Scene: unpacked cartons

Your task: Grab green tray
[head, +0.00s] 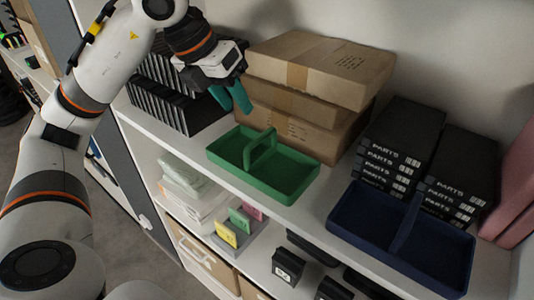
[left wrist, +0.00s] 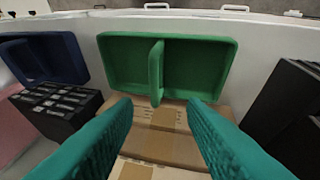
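The green tray (head: 285,180) has a raised middle handle and sits on the white shelf, in front of the stacked cartons. It also shows in the left wrist view (left wrist: 202,68), beyond the fingertips, with its handle upright between the two compartments. My left gripper (head: 232,98) is above and behind the tray's left end, near the cartons. Its teal fingers stand apart in the left wrist view (left wrist: 160,115), with nothing between them. The gripper does not touch the tray. My right gripper is not in view.
A navy tray (head: 345,222) sits to the right on the same shelf. Black PARTS boxes (head: 405,130) stand behind it. Cardboard cartons (head: 320,68) are stacked behind the green tray, and black files (head: 165,100) stand left. The lower shelf holds small boxes (head: 222,234).

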